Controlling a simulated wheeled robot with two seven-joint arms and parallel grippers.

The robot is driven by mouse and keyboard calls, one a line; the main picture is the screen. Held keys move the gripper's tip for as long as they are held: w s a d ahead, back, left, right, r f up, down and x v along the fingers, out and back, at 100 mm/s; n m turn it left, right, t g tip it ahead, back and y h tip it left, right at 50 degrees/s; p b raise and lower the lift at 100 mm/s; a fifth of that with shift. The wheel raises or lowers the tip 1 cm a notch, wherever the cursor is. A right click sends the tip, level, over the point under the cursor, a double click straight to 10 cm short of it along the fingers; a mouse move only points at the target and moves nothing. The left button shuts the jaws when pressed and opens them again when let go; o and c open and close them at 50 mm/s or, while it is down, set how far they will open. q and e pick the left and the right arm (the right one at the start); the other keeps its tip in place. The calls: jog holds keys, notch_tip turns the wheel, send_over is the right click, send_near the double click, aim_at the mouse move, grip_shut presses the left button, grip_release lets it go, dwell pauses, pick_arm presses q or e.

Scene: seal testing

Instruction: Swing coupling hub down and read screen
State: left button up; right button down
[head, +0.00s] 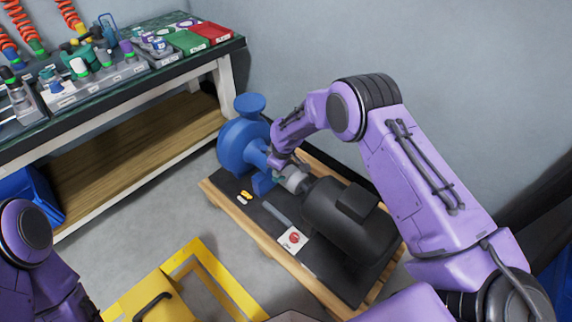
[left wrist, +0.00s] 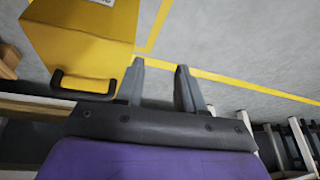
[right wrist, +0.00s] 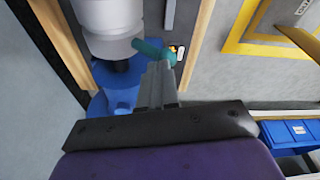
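A silver coupling hub (head: 294,181) sits between the blue pump (head: 240,146) and the dark motor (head: 338,212). In the right wrist view the hub (right wrist: 112,20) is a pale grey cylinder at the upper left. A teal piece (right wrist: 150,48) sticks out beside it. My right gripper (head: 280,168) is down at the hub. Its fingers (right wrist: 159,68) look shut together with tips at the teal piece; whether they pinch it is unclear. My left gripper (left wrist: 160,68) is open and empty over the floor near a yellow box (left wrist: 80,35). I see no readable screen.
The pump and motor stand on a dark plate on a wooden pallet (head: 262,243). A white card with a red disc (head: 292,239) and small yellow pieces (head: 244,196) lie on it. A workbench (head: 120,95) with parts and trays stands at the upper left. Grey floor lies between.

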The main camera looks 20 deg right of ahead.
jog(key=shift+s+a+f+h, duration=0.3)
jog(key=shift+a+f+h, duration=0.05)
jog(key=shift+a+h, duration=0.25)
jog(key=shift+s+a+f+p, duration=0.2)
jog(key=shift+a+f+p, duration=0.2)
jog(key=shift+f, duration=0.25)
jog(key=r+p, duration=0.2)
jog(key=w+r+p, duration=0.1)
jog(key=r, duration=0.2)
jog(key=shift+w+d+r+p, duration=0.15)
jog(key=shift+d+r+p, duration=0.05)
jog(key=shift+r+p, duration=0.2)
notch_tip(320, 180, up, 8)
jog(key=s+p, duration=0.1)
jog(key=s, duration=0.1)
jog(key=shift+s+a+f+p, duration=0.2)
jog(key=shift+s+a+p, duration=0.05)
jog(key=shift+a+p, duration=0.15)
